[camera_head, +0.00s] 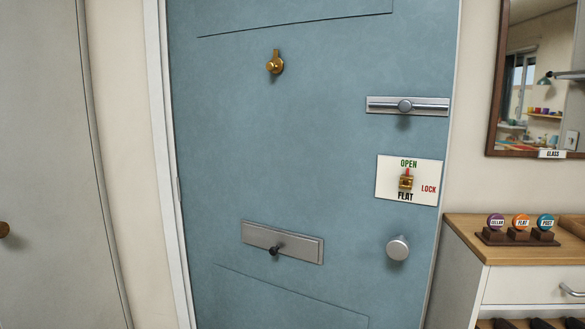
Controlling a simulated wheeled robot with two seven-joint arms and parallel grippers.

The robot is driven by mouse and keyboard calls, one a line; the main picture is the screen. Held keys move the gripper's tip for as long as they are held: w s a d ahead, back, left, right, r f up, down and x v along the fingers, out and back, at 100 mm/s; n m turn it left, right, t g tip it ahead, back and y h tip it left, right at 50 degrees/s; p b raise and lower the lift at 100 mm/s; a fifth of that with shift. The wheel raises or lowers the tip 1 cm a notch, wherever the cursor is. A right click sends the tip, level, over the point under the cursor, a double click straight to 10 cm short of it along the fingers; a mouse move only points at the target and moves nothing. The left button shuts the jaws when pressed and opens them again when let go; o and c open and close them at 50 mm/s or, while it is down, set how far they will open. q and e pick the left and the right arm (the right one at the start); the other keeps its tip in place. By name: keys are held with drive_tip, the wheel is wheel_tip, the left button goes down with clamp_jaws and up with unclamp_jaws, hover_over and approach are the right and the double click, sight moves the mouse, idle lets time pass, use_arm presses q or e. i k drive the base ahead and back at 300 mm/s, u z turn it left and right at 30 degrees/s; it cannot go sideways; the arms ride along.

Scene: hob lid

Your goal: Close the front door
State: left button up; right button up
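The blue front door (330,150) fills the middle of the head view, between a white frame strip on the left and a thin pale edge on the right. It looks in line with its frame, but I cannot tell whether it is fully shut or latched. A silver round knob (398,248) sits low on its right side. Above it is a white plate (390,190) marked OPEN, LOCK and FLAT, with a small brass turn piece (406,182) whose red tip points up towards OPEN. A silver slide bolt (406,106) is higher up. Neither gripper is in view.
The door also carries a brass fitting (275,63) and a letter plate (282,242) with a dark knob. At right, a wood-topped cabinet (515,240) holds several labelled round tags below a mirror (543,80). A grey door (55,160) stands at left.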

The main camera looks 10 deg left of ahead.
sight(301, 151)
drive_tip(key=u, duration=1.4)
drive_tip(key=i, duration=0.9)
drive_tip(key=z, duration=2.6)
